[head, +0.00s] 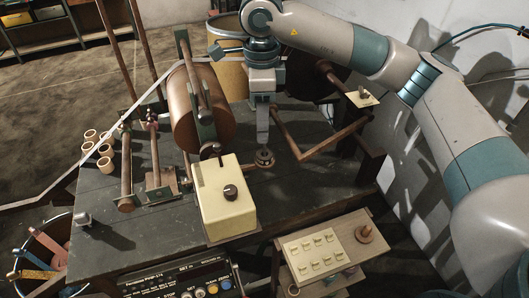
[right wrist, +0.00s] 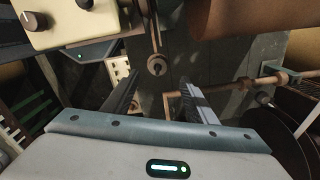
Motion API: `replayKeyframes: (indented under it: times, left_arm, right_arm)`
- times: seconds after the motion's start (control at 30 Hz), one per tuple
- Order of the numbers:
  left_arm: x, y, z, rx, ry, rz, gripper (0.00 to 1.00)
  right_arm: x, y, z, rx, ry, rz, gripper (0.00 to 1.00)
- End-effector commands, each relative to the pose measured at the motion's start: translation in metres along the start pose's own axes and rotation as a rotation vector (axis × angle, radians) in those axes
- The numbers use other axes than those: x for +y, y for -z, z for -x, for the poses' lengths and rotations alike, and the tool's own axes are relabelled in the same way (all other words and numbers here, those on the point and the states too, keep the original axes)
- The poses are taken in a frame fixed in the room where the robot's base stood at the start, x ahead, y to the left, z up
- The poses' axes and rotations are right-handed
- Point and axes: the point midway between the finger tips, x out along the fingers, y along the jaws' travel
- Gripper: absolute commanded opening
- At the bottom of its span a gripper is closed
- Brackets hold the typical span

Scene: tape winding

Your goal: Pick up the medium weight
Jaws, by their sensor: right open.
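A small dark round weight (head: 264,158) stands on the dark workbench (head: 310,185), just right of the cream control box. I cannot tell its size class from the picture. My right gripper (head: 262,140) points down above this weight, with a small gap between them. In the right wrist view my right gripper (right wrist: 160,80) has its two fingers spread, with nothing between them. The weight (right wrist: 157,66) shows beyond the fingertips, roughly centred between them. My left gripper is not in view.
The cream box (head: 225,195) with a dark knob stands close left of the weight. A copper-brown drum (head: 200,110) rises behind it. A brown bar frame (head: 320,140) lies close to the right. A low side table (head: 325,250) holds a switch panel. Several tan rolls (head: 97,148) stand at left.

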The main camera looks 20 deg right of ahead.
Motion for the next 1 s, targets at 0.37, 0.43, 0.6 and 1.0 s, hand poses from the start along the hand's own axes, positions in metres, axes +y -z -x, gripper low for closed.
replayKeyframes:
  times: [0.37,0.43,0.6,1.0]
  left_arm:
    - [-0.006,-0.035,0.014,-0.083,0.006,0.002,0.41]
    - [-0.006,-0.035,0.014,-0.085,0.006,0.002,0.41]
    - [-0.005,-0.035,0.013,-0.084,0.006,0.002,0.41]
    - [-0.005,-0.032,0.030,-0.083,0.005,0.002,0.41]
  right_arm:
    - [0.001,0.001,-0.039,0.000,-0.001,0.000,0.52]
    - [0.000,0.001,-0.040,0.000,0.000,0.000,0.52]
    - [0.000,0.000,-0.041,0.000,0.001,0.000,0.52]
    - [0.003,0.004,-0.056,0.002,-0.003,0.001,0.52]
